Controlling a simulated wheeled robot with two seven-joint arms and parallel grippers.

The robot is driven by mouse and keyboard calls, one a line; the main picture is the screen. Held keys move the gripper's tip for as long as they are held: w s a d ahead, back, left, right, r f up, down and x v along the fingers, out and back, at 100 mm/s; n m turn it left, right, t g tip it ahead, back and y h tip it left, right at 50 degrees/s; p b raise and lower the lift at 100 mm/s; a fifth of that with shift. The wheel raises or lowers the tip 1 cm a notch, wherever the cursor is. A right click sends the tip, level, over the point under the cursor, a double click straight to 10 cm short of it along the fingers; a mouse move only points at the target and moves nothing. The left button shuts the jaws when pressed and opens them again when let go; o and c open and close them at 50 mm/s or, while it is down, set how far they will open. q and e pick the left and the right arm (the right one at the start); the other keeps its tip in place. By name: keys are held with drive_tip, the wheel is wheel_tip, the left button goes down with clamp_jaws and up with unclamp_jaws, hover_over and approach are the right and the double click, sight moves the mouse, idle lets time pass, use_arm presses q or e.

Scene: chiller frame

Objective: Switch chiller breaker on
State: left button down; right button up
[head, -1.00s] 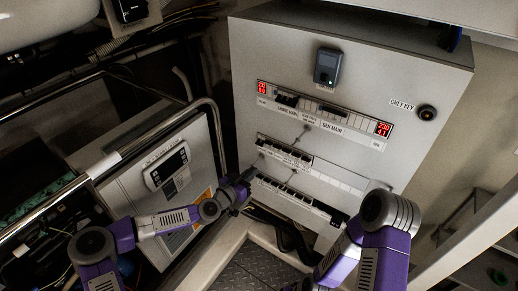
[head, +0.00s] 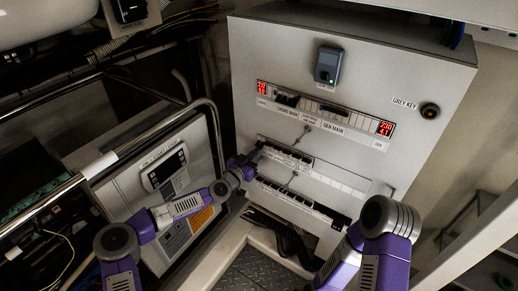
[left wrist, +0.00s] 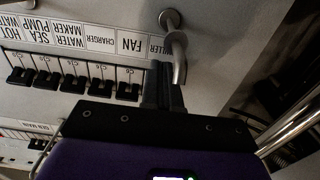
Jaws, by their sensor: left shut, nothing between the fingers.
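The left wrist view is upside down and shows a row of black breaker switches (left wrist: 72,78) with labels. The label ending in "ILLER" (left wrist: 157,46) is at the right end of the row, beside "FAN" (left wrist: 130,44). My left gripper (left wrist: 163,78) is shut and empty in front of the place by that label. It hides the chiller breaker, so I cannot tell the switch's position or whether the fingers touch it. My right gripper is out of view.
A curved metal handle (left wrist: 179,58) stands out from the panel close beside my left fingers. A lower breaker row (head: 290,193) lies below. The grey cabinet (head: 400,70) also carries red displays and a grey key switch (head: 430,110). A metal rail (head: 215,125) runs at left.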

use_arm(q)
drive_tip(key=shift+r, duration=0.15)
drive_tip(key=shift+r+p, duration=0.35)
drive_tip(key=shift+r, duration=0.5)
drive_tip(key=shift+b+v, duration=0.4)
drive_tip(key=shift+v, duration=0.65)
drive_tip(key=shift+f+b+v, duration=0.15)
drive_tip(key=shift+b+v, duration=0.2)
drive_tip(key=shift+v, duration=0.65)
drive_tip(key=shift+f+b+v, duration=0.15)
drive_tip(key=shift+b+v, duration=0.2)
drive_tip(key=shift+v, duration=0.65)
